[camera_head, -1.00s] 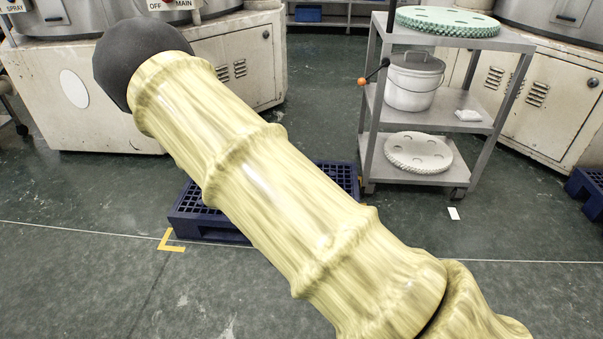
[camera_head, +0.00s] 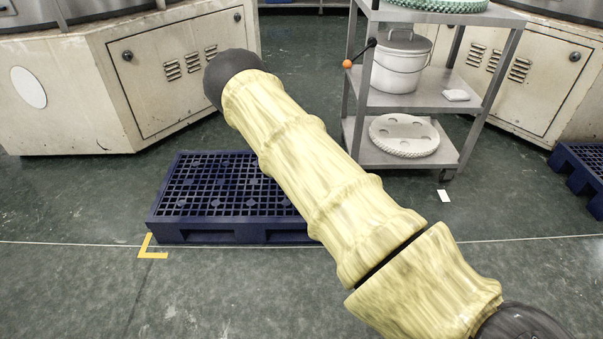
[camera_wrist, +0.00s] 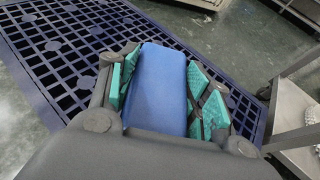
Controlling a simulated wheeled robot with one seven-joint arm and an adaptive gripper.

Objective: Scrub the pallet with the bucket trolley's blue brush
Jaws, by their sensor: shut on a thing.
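In the wrist view my gripper (camera_wrist: 164,95) is shut on the blue brush (camera_wrist: 158,72), with teal pads pressed on both its sides. The brush's underside is hidden. The dark blue grid pallet (camera_wrist: 62,55) lies behind and below the brush; the gap between them cannot be told. In the head view the pallet (camera_head: 195,190) lies flat on the floor, its right part covered by my arm. My gripper and the brush are hidden there. The grey trolley (camera_head: 484,92) stands right of the pallet, with a white lidded bucket (camera_head: 398,70) on its middle shelf.
A pale round plate (camera_head: 403,135) lies on the trolley's bottom shelf and a green one (camera_head: 440,4) on top. An orange-tipped lever (camera_head: 348,64) sticks out left. Cream machines (camera_head: 130,80) stand behind. Another blue pallet (camera_head: 580,168) is at right. The front floor is clear.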

